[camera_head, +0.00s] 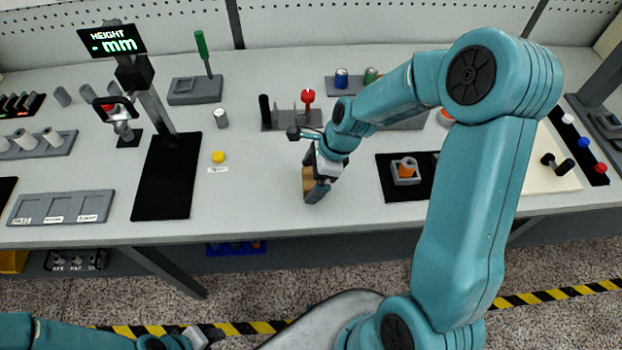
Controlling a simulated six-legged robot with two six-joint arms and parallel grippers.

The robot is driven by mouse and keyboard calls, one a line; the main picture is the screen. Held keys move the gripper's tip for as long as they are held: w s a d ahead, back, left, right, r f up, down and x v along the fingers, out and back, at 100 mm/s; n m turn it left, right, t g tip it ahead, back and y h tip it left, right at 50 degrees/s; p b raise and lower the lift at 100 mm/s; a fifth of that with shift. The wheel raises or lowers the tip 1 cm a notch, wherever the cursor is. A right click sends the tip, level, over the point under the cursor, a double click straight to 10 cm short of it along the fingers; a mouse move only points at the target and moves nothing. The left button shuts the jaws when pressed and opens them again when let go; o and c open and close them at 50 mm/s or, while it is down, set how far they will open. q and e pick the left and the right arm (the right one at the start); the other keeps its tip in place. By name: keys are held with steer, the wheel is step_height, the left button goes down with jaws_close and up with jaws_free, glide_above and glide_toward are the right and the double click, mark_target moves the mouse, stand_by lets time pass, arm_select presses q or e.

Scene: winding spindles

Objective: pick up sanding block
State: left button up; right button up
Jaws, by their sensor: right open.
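A tan-brown block (308,181), which looks like the sanding block, sits on the grey table near its front edge, partly hidden by my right gripper. My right gripper (316,187) reaches down over the block with its jaws open. Its fingers are at the block; I cannot tell whether they touch it. My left gripper (207,337) is low at the bottom left, below the table and far from the block. Its jaws are too small and cut off to read.
A black mat (166,188) with a height display (111,40) stands left. A yellow knob (218,157) and a grey holder with a red-topped tool (308,97) are near the block. A black mat with an orange part (407,167) lies right. Bare table surrounds the block's left.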

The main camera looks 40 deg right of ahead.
steer(key=shift+s+f, duration=0.15)
steer(key=shift+f, duration=0.05)
steer(key=shift+w, duration=0.2)
steer(key=c, duration=0.8)
steer(key=shift+c, duration=1)
steer(key=shift+s, duration=0.15)
steer(key=shift+w+r, duration=0.2)
steer(key=shift+r, duration=0.45)
step_height(320, 180, up, 19)
steer(key=shift+f, duration=0.15)
steer(key=shift+s, duration=0.15)
